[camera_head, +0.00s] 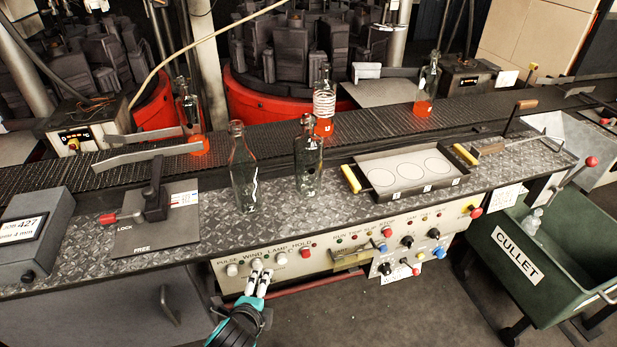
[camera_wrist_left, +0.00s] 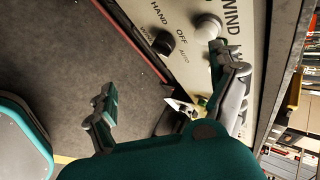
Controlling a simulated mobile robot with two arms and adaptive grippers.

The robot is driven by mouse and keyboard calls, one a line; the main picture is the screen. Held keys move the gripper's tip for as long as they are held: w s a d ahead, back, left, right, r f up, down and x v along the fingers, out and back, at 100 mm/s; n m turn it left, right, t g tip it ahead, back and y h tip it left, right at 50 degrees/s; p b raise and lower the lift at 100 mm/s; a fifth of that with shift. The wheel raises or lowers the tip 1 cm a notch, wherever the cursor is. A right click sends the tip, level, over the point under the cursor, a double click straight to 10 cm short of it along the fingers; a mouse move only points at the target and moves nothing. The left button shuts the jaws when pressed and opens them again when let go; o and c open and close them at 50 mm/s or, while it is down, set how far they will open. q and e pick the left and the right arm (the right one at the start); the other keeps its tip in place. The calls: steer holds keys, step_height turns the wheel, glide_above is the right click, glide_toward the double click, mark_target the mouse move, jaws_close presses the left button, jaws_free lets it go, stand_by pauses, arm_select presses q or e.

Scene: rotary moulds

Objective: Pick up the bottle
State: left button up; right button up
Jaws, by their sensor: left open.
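Two clear glass bottles stand upright on the diamond-plate bench top: a left bottle (camera_head: 243,175) and a right bottle (camera_head: 309,165). More bottles stand on the dark conveyor behind: one at the left (camera_head: 189,106), one with white rings in the middle (camera_head: 324,97), and one at the right (camera_head: 428,84). My left gripper (camera_head: 261,276) is below the bench top, in front of the control panel, lower than the two bench bottles and apart from them. It is open and empty. In the left wrist view its fingers (camera_wrist_left: 170,95) are spread, with no bottle between them. My right gripper is not in view.
The control panel (camera_head: 330,262) with knobs and buttons is close to my left gripper; a white knob (camera_wrist_left: 208,27) shows beside one finger. A shallow tray (camera_head: 378,155) lies right of the bottles. A lever plate (camera_head: 152,232) is at left. A green cullet bin (camera_head: 540,265) stands at right.

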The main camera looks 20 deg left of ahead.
arm_select(q)
step_height(320, 180, up, 10)
steer(key=w+m+t, duration=0.2)
steer(key=m+t, duration=0.1)
steer(key=m, duration=0.1)
steer(key=m+t+h, duration=0.2)
steer(key=m+t, duration=0.4)
steer(key=m, duration=1)
glide_toward(304, 174)
steer(key=w, duration=0.5)
steer(key=w+p, duration=0.1)
steer(key=w, duration=0.1)
steer(key=shift+w+r, duration=0.25)
steer(key=shift+w, duration=0.05)
steer(key=shift+w+f, duration=0.1)
steer(key=shift+w, duration=0.75)
steer(key=w, duration=0.4)
steer(key=shift+w+f+p, duration=0.1)
steer(key=shift+f+p, duration=0.15)
steer(key=shift+p, duration=0.05)
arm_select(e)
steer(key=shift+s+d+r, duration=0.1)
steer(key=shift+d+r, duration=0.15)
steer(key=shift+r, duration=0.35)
